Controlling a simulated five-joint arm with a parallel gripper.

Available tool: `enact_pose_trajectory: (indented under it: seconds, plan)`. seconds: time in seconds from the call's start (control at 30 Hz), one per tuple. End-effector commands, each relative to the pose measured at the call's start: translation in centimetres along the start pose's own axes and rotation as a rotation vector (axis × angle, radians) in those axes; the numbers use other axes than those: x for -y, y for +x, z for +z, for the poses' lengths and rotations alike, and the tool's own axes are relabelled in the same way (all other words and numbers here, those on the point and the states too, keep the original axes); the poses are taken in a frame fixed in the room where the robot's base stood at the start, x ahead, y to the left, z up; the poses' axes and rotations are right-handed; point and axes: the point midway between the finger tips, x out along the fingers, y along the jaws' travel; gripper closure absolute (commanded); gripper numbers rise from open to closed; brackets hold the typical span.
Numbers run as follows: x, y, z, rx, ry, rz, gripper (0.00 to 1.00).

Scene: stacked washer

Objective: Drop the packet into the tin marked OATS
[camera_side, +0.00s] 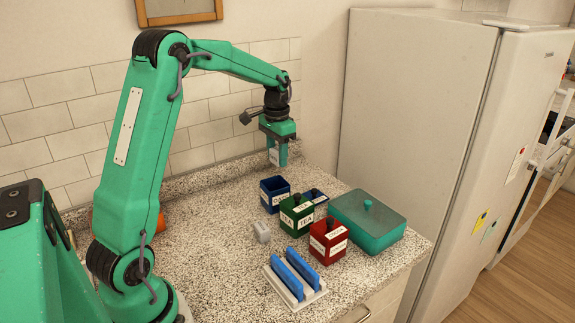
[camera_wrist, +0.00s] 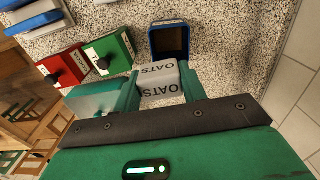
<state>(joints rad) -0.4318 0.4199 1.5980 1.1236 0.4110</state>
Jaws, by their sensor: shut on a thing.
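My gripper (camera_side: 277,152) is shut on a pale packet (camera_wrist: 160,82) that reads OATS in the wrist view. It holds the packet upright, clear of the counter. A dark blue tin (camera_side: 272,196) stands open at the back of the group of tins; its label starts with O, the rest is too small to read. In the wrist view this tin (camera_wrist: 170,42) looks dark inside and lies just beyond the packet, not directly under it. My gripper (camera_wrist: 165,90) fills the lower part of that view.
A green tin (camera_side: 297,216) marked TEA and a red tin (camera_side: 328,241) have knobbed lids. A low blue object (camera_side: 314,196) sits behind them.

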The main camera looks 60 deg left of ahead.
Motion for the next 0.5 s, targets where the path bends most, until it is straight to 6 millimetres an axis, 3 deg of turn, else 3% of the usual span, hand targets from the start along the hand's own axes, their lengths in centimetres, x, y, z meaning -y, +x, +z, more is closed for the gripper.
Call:
enact_pose_trajectory:
  seconds: [0.2, 0.5]
  plan:
    - [0.0, 2.1, 0.1, 0.003, 0.0, 0.001, 0.81]
    - [0.0, 3.7, 0.0, 0.0, 0.0, 0.0, 0.81]
